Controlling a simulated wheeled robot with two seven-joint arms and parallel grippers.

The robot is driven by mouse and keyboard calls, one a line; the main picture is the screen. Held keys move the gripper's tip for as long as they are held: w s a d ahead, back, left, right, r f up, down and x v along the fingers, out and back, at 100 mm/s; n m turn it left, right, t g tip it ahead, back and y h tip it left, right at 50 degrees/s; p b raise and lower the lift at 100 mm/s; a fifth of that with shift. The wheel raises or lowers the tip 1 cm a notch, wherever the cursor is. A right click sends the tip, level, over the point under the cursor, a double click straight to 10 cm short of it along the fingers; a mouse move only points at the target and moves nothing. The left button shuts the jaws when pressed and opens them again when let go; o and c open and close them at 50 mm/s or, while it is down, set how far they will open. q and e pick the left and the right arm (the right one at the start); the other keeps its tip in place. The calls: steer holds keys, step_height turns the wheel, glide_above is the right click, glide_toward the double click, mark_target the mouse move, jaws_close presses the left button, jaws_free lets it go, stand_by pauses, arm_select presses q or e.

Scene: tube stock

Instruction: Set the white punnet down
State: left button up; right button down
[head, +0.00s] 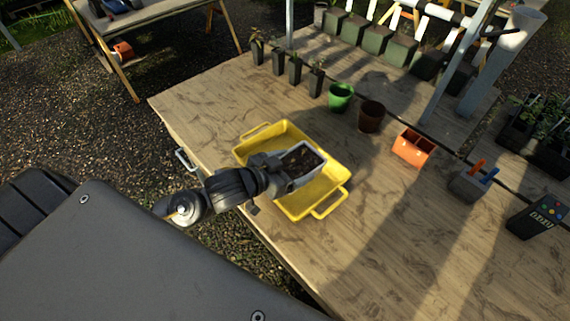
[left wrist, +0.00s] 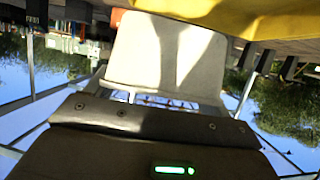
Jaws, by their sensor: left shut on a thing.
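The white punnet (head: 308,174) with dark contents is at my left gripper (head: 282,171), over the yellow tray (head: 329,203) on the wooden table. My left gripper is shut on the punnet. In the left wrist view the pale punnet (left wrist: 165,55) fills the middle, and part of the yellow tray (left wrist: 230,14) shows at the top. I cannot tell whether the punnet touches the tray floor. My right gripper is not in view.
Behind the tray stand a green pot (head: 341,97), a brown pot (head: 371,116) and an orange container (head: 412,147). Several small potted plants (head: 295,70) line the back. The table (head: 385,225) right of the tray is clear.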

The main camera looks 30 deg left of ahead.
arm_select(q)
steer(key=w+a+f+p, duration=0.1)
steer(key=w+a+f, duration=0.3)
steer(key=w+a+f+p, duration=0.1)
steer(key=w+a+f, duration=0.3)
steer(key=w+f, duration=0.1)
steer(key=shift+w+a+f+p, duration=0.1)
steer(key=shift+w+a+p, duration=0.2)
steer(key=shift+a+p, duration=0.05)
step_height(320, 180, down, 3)
steer(key=shift+s+f, duration=0.1)
steer(key=shift+f, duration=0.05)
